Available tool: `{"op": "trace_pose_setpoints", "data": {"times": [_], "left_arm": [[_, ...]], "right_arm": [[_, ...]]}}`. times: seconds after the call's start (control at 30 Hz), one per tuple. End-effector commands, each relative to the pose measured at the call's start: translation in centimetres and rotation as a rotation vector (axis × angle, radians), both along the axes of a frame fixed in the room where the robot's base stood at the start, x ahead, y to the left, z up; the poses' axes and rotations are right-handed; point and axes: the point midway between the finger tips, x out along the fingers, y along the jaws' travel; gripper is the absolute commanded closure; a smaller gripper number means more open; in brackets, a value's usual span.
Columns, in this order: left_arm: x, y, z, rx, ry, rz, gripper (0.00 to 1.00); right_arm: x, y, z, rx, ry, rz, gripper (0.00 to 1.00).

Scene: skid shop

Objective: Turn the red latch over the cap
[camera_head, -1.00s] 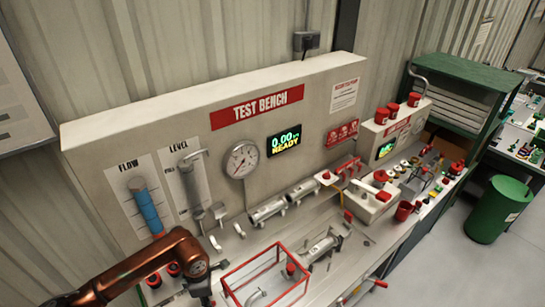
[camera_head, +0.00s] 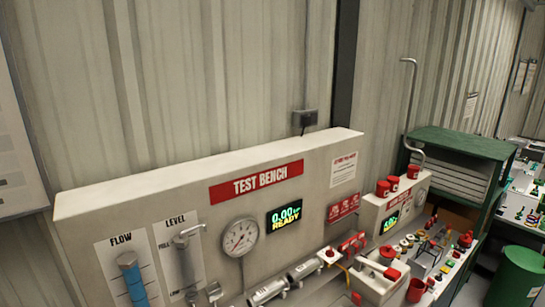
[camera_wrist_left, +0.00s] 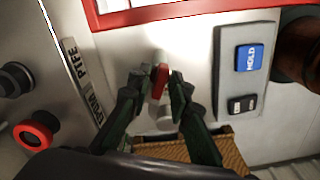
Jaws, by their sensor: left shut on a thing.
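In the left wrist view, my left gripper (camera_wrist_left: 162,80) has its two dark green fingers closed on a small red piece, the red latch (camera_wrist_left: 159,78). The latch stands upright between the fingertips, against a pale panel. A whitish rounded part (camera_wrist_left: 165,118) shows just below it between the fingers; I cannot tell whether it is the cap. The fingers hide the sides of the latch. In the head view neither gripper is in sight, and I cannot pick out the latch there.
In the left wrist view, a grey plate with a blue HOLD button (camera_wrist_left: 249,58) is right of the fingers. A red ring (camera_wrist_left: 33,134) is at left, and a brown woven thing (camera_wrist_left: 165,153) below. The head view shows the test bench (camera_head: 110,205) and a green bin (camera_head: 516,275).

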Motion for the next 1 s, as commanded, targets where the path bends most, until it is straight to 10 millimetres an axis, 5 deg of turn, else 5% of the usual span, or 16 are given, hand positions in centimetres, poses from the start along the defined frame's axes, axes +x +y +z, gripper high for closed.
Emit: {"op": "trace_pose_setpoints", "data": {"times": [0.93,0.97,1.0], "left_arm": [[0.06,-0.01,0.00,-0.001,-0.001,0.382,0.95],[0.06,0.00,-0.01,-0.001,-0.001,0.381,0.81],[0.05,0.00,0.00,-0.001,-0.001,0.381,0.78]], "right_arm": [[0.07,-0.22,-0.12,-0.002,0.000,0.001,0.60],[0.07,-0.25,-0.12,-0.003,0.000,0.001,0.60],[0.07,-0.29,-0.12,-0.003,0.000,0.001,0.60]]}}
